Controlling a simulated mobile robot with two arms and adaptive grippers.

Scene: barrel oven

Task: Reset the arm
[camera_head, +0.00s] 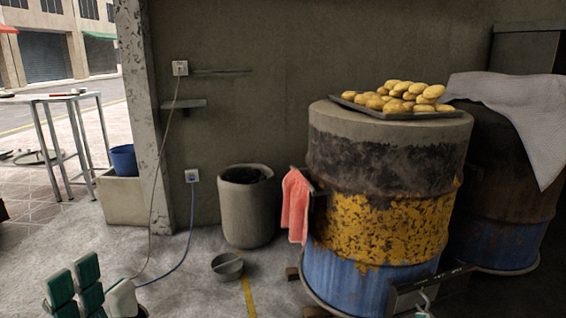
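My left gripper (123,299) shows as a pale shape at the bottom edge, left of the middle. It is cut off by the frame, and its fingertips cannot be made out. A small pale part that may be my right gripper (424,297) shows at the bottom edge in front of the oven; most of it is out of view. I see nothing held in either. The barrel oven (385,225), banded dark, yellow and blue, stands right of the middle. A tray (395,113) of round golden breads (400,96) lies on its top.
Green padded pieces (60,289) stand beside my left gripper. A grey bin (248,212) and a metal bowl (227,267) are on the floor. A red cloth (295,205) hangs at the oven's side. A second barrel (505,225) is partly covered by a grey cloth (515,115). Cables hang from wall sockets.

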